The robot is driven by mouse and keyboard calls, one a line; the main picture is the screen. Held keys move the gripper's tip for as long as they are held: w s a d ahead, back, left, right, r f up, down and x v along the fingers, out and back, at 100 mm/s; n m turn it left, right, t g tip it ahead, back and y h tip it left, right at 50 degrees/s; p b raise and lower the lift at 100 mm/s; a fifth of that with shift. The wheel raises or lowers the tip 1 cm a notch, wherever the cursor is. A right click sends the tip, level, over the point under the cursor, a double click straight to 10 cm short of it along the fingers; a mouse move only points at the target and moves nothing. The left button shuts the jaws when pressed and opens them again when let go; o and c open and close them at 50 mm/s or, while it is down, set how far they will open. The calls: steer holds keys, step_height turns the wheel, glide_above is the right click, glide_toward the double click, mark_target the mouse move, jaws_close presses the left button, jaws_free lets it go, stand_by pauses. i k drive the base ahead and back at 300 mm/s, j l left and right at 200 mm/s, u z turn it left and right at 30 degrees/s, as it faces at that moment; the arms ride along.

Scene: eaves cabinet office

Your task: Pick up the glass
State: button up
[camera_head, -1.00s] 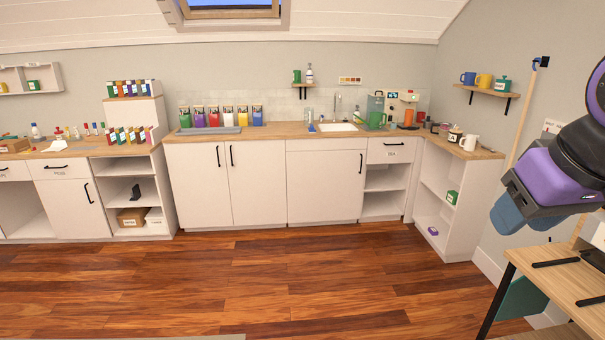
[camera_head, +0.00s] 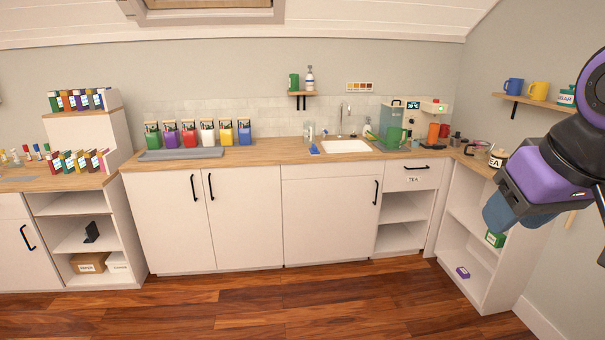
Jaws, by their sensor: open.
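My gripper (camera_head: 498,213) hangs at the right of the view, with a purple body and blue fingers. Nothing shows held in it, and it is well in front of the counter (camera_head: 258,154), apart from everything on it. A small pale, see-through shape that may be the glass (camera_head: 309,132) stands on the counter left of the sink (camera_head: 345,146). It is too small to be sure of.
Several coloured canisters (camera_head: 199,134) stand behind a grey mat (camera_head: 180,154). The side counter and a mug shelf (camera_head: 534,102) are near my arm. The wooden floor (camera_head: 270,310) ahead is clear.

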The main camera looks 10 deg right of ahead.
mark_target(416, 137)
steer(key=i+z, duration=0.15)
steer(key=i, duration=0.75)
steer(key=i+j+z, duration=0.15)
steer(key=i, duration=0.75)
steer(key=i+l+z, duration=0.15)
steer(key=i+z, duration=0.25)
steer(key=i, duration=0.5)
steer(key=i+j+z, duration=0.15)
steer(key=i+z, duration=0.2)
steer(key=i, duration=0.55)
steer(key=i+l+u, duration=0.1)
steer(key=i+u, duration=0.25)
steer(key=i, duration=0.55)
